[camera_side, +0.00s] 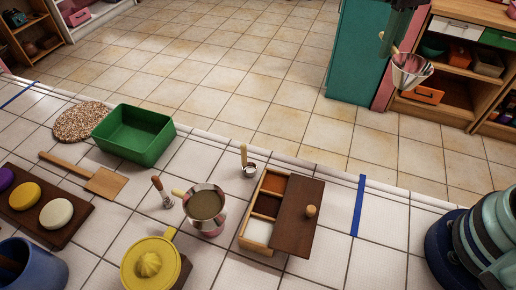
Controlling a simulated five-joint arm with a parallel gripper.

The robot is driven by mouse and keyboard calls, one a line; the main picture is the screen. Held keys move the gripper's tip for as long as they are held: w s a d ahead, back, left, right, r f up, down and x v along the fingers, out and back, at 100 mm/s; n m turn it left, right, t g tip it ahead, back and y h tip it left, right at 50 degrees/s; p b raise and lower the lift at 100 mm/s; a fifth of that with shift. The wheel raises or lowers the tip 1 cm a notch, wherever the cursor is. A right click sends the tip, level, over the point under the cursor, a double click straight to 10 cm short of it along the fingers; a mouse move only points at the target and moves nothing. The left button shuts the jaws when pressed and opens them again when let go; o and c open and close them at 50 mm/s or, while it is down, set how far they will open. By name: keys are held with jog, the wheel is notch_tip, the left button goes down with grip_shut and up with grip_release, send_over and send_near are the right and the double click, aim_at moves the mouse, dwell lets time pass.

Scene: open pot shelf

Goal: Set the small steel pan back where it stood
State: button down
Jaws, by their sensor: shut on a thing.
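The small steel pan (411,72) hangs at the upper right in the side view, tilted, with its pale handle pointing up and left. My gripper (389,32) is at the top edge of the picture, partly cut off, and is shut on the pan's handle. The pan is in the air, in front of the wooden open shelf (449,107) as seen from here. How far it is from the shelf I cannot tell. A second steel pan (207,204), with a pale handle and brownish contents, stands on the white tiled counter (330,200).
A teal cabinet (360,55) stands left of the shelf. The floor between is clear.

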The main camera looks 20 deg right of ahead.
jog(key=w+a+f+n, duration=0.2)
jog(key=a+f+n, duration=0.1)
jog(key=a+n, duration=0.65)
jog(key=w+a+f+n, duration=0.2)
jog(key=a+n, duration=0.7)
jog(key=a, duration=0.1)
jog(key=s+a+f+n, duration=0.3)
jog(key=a+f+n, duration=0.1)
jog(key=a+n, duration=0.55)
jog(key=s+a+f+n, duration=0.3)
jog(key=a+f+n, duration=0.1)
jog(key=a+n, duration=0.5)
jog(key=shift+m, duration=0.6)
jog(key=shift+s+a+f, duration=0.1)
jog(key=shift+a+f, duration=0.05)
jog(key=shift+f, duration=1.4)
jog(key=shift+s+a+f, duration=0.1)
jog(key=shift+f, duration=1.45)
jog(key=shift+w+f, duration=0.1)
jog(key=shift+f, duration=0.25)
jog(key=c, duration=0.8)
grip_release()
jog(key=shift+o, duration=0.2)
